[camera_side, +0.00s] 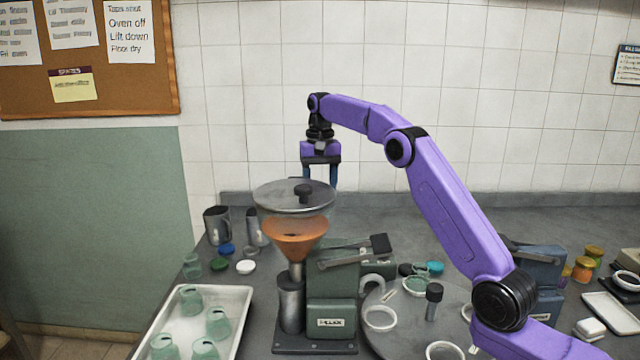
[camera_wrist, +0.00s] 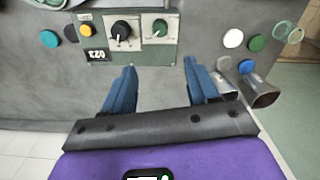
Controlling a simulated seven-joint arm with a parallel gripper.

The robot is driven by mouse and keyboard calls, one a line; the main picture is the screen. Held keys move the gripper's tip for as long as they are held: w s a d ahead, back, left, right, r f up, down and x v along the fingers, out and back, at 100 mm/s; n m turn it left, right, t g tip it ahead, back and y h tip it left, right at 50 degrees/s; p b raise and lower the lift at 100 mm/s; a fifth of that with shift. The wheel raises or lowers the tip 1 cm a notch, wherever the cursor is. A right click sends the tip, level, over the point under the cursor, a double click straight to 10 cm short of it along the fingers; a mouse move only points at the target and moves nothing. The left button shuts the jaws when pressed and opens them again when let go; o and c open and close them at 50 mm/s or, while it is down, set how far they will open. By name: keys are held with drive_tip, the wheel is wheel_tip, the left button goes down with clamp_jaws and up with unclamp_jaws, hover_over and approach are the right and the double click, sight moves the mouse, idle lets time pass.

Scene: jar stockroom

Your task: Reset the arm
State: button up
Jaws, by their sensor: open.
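My gripper (camera_side: 320,173) hangs pointing down in the side view, above and behind the lidded hopper of a green filling machine. Its two blue fingers are apart with nothing between them. In the wrist view, the open fingers of my gripper (camera_wrist: 160,70) point toward the control panel (camera_wrist: 135,38) of a machine, with bare counter between them. My purple arm reaches over the counter from the lower right. The hopper lid (camera_side: 280,197) partly overlaps the fingers in the side view.
A white tray (camera_side: 240,312) with several green glass jars lies at left. Metal pitchers (camera_side: 217,226) and loose lids (camera_side: 246,267) are behind it. A round turntable (camera_side: 400,340) stands at right.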

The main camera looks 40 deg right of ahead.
idle(0.3)
